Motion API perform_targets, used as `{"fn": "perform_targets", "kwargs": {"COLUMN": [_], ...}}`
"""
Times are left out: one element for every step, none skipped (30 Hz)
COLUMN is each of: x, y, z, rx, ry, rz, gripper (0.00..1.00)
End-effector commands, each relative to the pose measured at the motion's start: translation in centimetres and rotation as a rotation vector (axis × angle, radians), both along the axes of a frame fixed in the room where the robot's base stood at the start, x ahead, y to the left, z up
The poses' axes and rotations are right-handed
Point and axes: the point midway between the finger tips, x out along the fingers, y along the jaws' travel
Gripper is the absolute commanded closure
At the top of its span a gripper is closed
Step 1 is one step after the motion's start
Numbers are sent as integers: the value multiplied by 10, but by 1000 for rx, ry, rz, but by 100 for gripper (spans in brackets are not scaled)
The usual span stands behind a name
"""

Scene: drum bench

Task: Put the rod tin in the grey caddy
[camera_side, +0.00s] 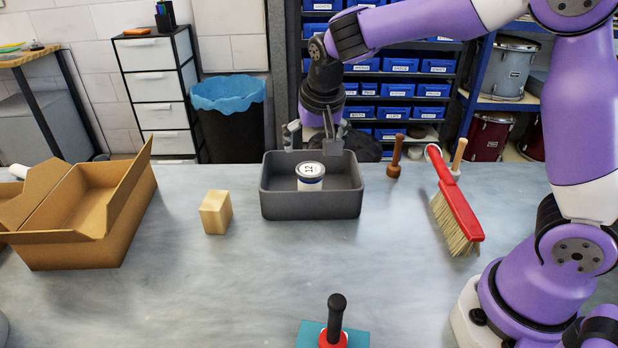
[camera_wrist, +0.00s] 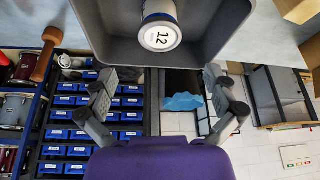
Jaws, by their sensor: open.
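The rod tin (camera_side: 311,177) is a small white and dark blue can with "12" on its lid. It stands upright inside the grey caddy (camera_side: 283,205), near the middle of its floor. My gripper (camera_side: 316,142) is open and empty above the caddy's far edge, behind the tin and apart from it. In the wrist view the tin (camera_wrist: 160,30) shows its lid, with the caddy wall (camera_wrist: 215,40) around it. My open fingers (camera_wrist: 160,80) stand wide apart below the tin in that view.
A wooden block (camera_side: 215,213) and an open cardboard box (camera_side: 90,215) are left of the caddy. A black-handled tool (camera_side: 336,320) stands at the front. Bench around the caddy's front is clear.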

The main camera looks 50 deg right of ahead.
Motion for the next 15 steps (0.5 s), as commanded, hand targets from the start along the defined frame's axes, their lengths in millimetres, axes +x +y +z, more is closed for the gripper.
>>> {"fn": "perform_targets", "kwargs": {"x": [-2, -3, -4, -6, -9, -14, -20, -27, -38, -48, -59, -75, -87, -98, -113], "y": [2, 2, 3, 3, 3, 2, 2, 1, 0, 0, -1, -1, -1, 0, 1], "z": [6, 9, 12, 14, 17, 22, 27, 32, 39, 44, 48, 53, 56, 58, 59], "rx": [0, 1, 1, 2, 3, 6, 8, 10, 13, 15, 16, 16, 15, 13, 10], "ry": [-3, -2, -3, -3, -3, -5, -7, -11, -17, -22, -26, -32, -37, -42, -52], "rz": [1, 1, 1, 6, 13, 29, 45, 67, 103, 134, 168, 217, 254, 290, 339], "gripper": [0, 0, 0, 0, 0, 0, 0, 0, 0, 0, 0, 0, 0, 0, 0]}}
